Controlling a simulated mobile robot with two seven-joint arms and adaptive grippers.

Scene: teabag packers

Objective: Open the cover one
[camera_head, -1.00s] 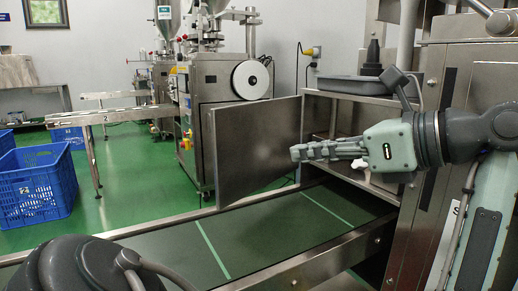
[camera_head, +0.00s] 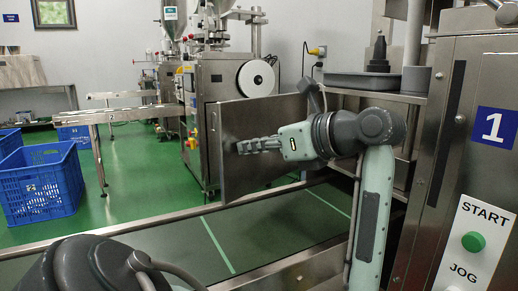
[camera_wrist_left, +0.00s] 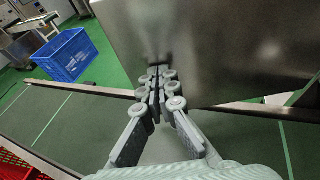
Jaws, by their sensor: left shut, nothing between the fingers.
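The cover is a flat metal panel (camera_head: 262,112), hinged on the machine marked 1 and standing swung out over the conveyor. My left gripper (camera_head: 240,147) is shut and empty, its fingers pointing left across the panel's face. In the left wrist view the shut fingers (camera_wrist_left: 158,76) lie at the lower left part of the cover (camera_wrist_left: 225,50). Whether they touch it I cannot tell. The hand hides part of the panel in the head view. My right gripper is not in view.
A green conveyor belt (camera_head: 265,235) runs below the cover. START and JOG controls (camera_head: 474,241) are on the machine at right. A blue crate (camera_head: 42,185) stands on the floor at left. A grey tray (camera_head: 372,85) is on the machine's shelf.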

